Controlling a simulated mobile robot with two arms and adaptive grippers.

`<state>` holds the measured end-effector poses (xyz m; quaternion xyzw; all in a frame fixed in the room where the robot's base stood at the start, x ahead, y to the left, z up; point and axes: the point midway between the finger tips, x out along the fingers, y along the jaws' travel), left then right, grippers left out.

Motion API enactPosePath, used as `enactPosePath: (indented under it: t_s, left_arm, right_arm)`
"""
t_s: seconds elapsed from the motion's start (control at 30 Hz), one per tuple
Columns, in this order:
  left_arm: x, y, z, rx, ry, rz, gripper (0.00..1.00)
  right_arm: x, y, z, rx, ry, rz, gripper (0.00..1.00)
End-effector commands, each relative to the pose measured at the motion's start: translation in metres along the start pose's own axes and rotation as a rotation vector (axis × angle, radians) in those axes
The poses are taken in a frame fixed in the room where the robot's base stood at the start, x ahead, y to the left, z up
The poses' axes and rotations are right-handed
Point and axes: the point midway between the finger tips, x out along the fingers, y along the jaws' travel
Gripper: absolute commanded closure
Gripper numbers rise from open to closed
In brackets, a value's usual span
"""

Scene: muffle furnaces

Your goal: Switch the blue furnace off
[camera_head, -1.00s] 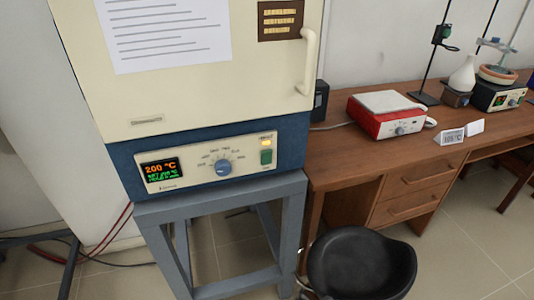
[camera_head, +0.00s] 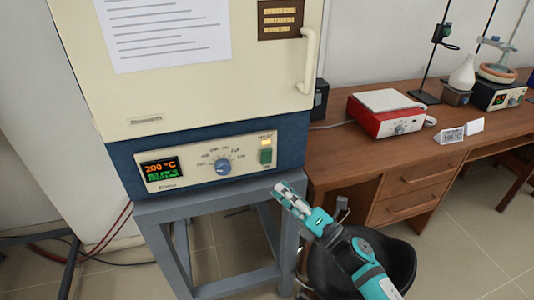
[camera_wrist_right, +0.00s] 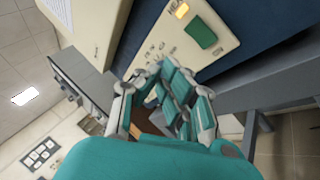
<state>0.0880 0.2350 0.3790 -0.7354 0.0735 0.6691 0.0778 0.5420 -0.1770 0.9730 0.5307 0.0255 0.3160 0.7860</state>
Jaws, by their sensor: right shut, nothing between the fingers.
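The blue furnace (camera_head: 120,150) has a cream door and a blue lower body on a grey stand. Its control panel has a lit display (camera_head: 160,168) reading 200 °C, a round blue dial (camera_head: 223,167), a green switch (camera_head: 265,156) and a lit amber lamp (camera_head: 265,142) above the switch. In the right wrist view the green switch (camera_wrist_right: 201,32) and the amber lamp (camera_wrist_right: 181,10) show at the top. My right gripper (camera_head: 281,189) is shut and empty, below and a little right of the switch, apart from the panel. My left gripper is not in view.
A black stool (camera_head: 325,270) stands under my right arm. A wooden desk (camera_head: 350,150) to the right carries a red hotplate (camera_head: 385,116) and lab ware. The grey stand (camera_head: 220,205) lies just below the panel.

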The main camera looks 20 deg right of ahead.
Motion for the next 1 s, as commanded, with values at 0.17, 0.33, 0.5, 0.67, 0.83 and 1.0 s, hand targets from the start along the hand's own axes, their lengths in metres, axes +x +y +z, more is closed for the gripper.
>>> enactPosePath:
  t_s: [0.17,0.33,0.5,0.67,0.83,1.0]
  left_arm:
    - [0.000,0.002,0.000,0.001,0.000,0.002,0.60]
    - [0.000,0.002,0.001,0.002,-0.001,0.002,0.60]
    - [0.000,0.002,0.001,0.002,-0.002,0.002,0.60]
    - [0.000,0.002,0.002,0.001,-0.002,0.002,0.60]
    - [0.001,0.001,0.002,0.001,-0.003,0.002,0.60]
    - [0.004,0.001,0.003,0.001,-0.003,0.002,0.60]
  right_arm:
    - [0.002,0.003,-0.008,-0.077,0.071,0.046,1.00]
    - [0.002,0.003,-0.009,-0.083,0.077,0.050,1.00]
    - [0.002,0.003,-0.009,-0.081,0.075,0.050,1.00]
    - [0.008,0.001,-0.006,-0.081,0.074,0.051,1.00]
    - [0.025,-0.006,0.002,-0.082,0.074,0.051,1.00]
    - [0.047,-0.015,0.012,-0.080,0.073,0.052,1.00]
